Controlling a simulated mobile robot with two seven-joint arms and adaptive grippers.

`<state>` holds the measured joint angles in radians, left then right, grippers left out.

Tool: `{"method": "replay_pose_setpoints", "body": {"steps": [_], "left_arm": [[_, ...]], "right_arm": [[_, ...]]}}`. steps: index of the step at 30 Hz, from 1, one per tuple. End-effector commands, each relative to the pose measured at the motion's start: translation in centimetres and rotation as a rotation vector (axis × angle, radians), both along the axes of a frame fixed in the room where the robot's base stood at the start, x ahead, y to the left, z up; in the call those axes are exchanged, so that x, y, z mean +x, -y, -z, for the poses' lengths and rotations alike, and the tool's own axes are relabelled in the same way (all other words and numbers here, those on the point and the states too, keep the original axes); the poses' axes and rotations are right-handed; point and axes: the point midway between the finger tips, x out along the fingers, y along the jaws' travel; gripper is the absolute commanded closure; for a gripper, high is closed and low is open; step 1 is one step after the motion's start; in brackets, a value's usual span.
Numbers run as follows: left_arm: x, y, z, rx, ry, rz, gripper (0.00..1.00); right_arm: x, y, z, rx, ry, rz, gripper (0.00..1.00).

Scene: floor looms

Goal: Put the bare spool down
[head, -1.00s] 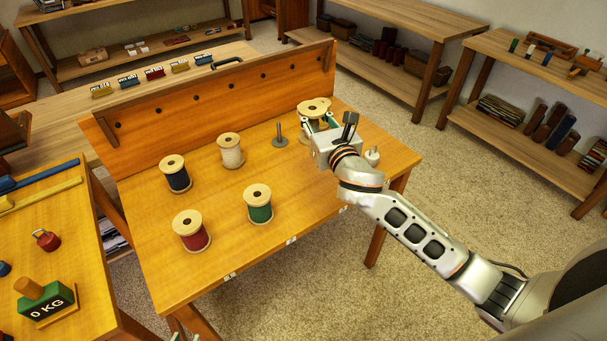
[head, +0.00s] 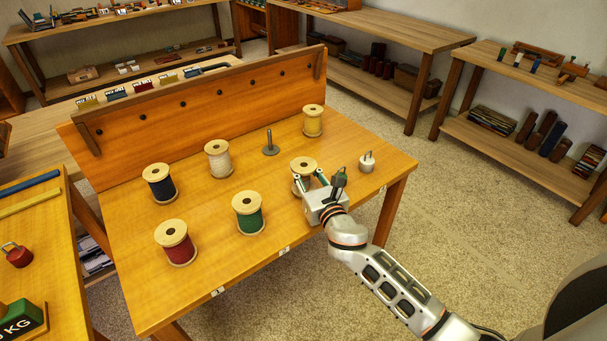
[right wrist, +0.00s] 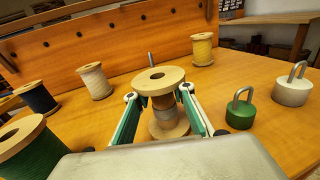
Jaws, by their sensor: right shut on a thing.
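The bare spool (head: 304,166) is pale wood with no thread, upright near the right part of the bench (head: 225,275). My right gripper (head: 310,183) is shut on it from the front. In the right wrist view the spool (right wrist: 161,77) stands between the two green-lined fingers, its lower flange at or just above the bench top; I cannot tell whether it touches. My left gripper is not in view.
Spools of yellow (head: 313,122), white (head: 219,160), blue (head: 160,184), red (head: 176,243) and green (head: 249,212) thread stand around. A green padlock (right wrist: 240,112) and a silver padlock (right wrist: 293,91) sit close on the right.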

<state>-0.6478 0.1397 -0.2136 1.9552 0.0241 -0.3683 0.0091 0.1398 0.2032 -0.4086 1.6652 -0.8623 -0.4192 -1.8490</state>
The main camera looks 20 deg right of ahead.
Motion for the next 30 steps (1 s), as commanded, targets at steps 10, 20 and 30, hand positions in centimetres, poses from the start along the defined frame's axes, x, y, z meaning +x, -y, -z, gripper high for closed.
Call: {"method": "replay_pose_setpoints", "body": {"steps": [10,20,30], "left_arm": [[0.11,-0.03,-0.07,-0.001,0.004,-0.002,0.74],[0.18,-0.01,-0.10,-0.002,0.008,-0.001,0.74],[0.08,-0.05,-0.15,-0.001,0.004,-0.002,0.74]], "right_arm": [[0.03,0.00,0.26,-0.001,0.003,0.000,0.98],[0.03,0.00,0.54,-0.001,0.002,0.000,0.59],[-0.60,0.06,0.27,-0.001,0.001,-0.001,0.59]]}}
